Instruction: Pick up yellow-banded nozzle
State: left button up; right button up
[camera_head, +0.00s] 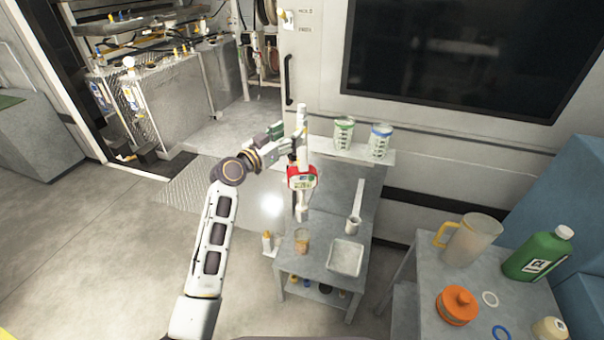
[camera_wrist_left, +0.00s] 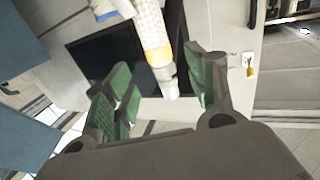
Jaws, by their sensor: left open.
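In the left wrist view, the yellow-banded nozzle (camera_wrist_left: 156,52) is a pale tube with a yellow band near its lower end. It shows between the green-padded fingers of my left gripper (camera_wrist_left: 158,88), which is open. The pads stand apart on either side; I cannot tell how deep the nozzle lies between them. In the head view, my left gripper (camera_head: 293,142) is beside a white upright piece above a red-cased meter (camera_head: 302,178). The yellow band cannot be made out there. My right gripper is not in view.
A side table carries a pitcher (camera_head: 470,240), an orange container (camera_head: 458,306) and a green bottle (camera_head: 538,255). Open floor lies left.

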aim_at(299, 126)
pick_arm(q)
jog(key=shift+w+d, duration=0.25)
jog(key=shift+w, duration=0.05)
jog(key=shift+w+d+r+p, duration=0.2)
jog(key=shift+w+d+p, duration=0.05)
jog(key=shift+w+p, duration=0.05)
jog(key=shift+r+p+x, duration=0.2)
jog(key=shift+p+x, duration=0.25)
jog(key=shift+x, duration=0.5)
jog(key=shift+p+x, duration=0.3)
jog(key=shift+x, duration=0.8)
jog(key=shift+w+f, duration=0.1)
jog(key=shift+w, duration=0.1)
jog(key=c, duration=1.2)
grip_shut()
